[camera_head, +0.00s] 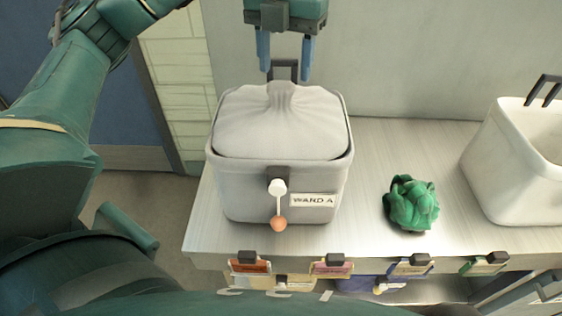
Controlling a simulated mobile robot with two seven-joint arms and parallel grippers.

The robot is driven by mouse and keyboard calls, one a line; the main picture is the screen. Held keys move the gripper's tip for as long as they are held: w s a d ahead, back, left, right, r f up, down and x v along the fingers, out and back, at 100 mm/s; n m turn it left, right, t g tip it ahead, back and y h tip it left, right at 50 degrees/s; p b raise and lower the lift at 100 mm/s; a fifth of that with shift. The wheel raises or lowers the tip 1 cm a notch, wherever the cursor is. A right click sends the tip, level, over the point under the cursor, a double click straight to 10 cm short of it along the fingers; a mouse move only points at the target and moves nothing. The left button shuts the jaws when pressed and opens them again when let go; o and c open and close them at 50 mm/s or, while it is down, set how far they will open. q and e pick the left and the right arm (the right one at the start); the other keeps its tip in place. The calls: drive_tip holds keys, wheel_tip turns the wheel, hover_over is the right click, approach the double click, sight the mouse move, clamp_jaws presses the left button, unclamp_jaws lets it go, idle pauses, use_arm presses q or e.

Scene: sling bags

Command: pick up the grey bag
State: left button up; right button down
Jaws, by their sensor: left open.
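The grey bag (283,122) fills the top of a light grey bin (240,190) labelled WARD A, left of centre. Its cloth is drawn up into a gathered peak near the back. My left gripper (285,74) points down with its two blue fingers apart, above the back of the bag near the peak. A dark handle at the bin's back edge shows between the fingers. I see nothing held between them; whether the fingertips touch the cloth I cannot tell. My right gripper is not in view.
The bin stands on a pale counter (375,150) against a wall. A crumpled green bundle (411,203) lies to its right, and a white bin (500,165) with a dark handle stands at the far right. Several coloured tags (332,266) hang along the counter's front edge.

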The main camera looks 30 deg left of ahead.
sight(281, 85)
use_arm(q)
drive_tip(key=f, duration=0.4)
drive_tip(key=shift+s+a, duration=0.25)
drive_tip(key=shift+s, duration=0.1)
drive_tip(key=shift+f, duration=0.65)
drive_tip(key=shift+c, duration=0.4)
clamp_jaws()
